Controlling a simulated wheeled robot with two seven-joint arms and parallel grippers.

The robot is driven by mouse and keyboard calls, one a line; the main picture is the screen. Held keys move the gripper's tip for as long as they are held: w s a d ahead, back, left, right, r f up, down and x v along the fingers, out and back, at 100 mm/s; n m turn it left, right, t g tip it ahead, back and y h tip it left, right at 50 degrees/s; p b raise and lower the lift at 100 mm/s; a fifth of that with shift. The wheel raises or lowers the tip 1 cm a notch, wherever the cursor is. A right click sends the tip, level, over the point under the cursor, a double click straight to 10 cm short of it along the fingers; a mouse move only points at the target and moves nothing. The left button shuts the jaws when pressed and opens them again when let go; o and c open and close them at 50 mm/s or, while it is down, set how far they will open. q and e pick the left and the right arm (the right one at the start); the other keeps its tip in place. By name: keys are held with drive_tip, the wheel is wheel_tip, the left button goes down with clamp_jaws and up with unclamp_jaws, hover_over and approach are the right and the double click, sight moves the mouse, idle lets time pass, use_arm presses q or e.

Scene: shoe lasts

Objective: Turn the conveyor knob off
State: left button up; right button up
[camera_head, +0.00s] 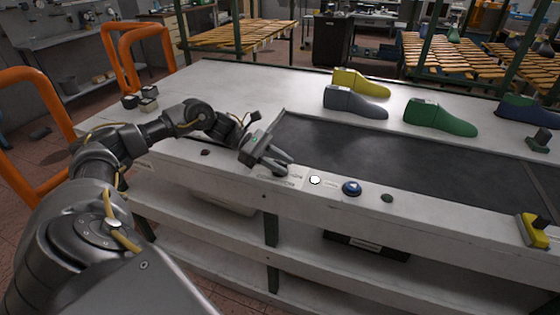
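My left gripper (281,165) reaches in from the left over the front ledge of the bench, at the near left corner of the dark conveyor belt (400,160). Its fingertips point right and down, close above a pale label plate on the ledge. Whether they are apart or closed on something is too small to tell. Any knob under the fingers is hidden. To the right on the ledge are a white round button (315,180), a blue round control (352,187) and a small dark green one (387,198). My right gripper is not in view.
A yellow and black block (535,230) sits at the front right. Small dark blocks (148,103) lie at the back left. Orange rails (135,45) stand left.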

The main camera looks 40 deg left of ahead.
use_arm(q)
clamp_jaws()
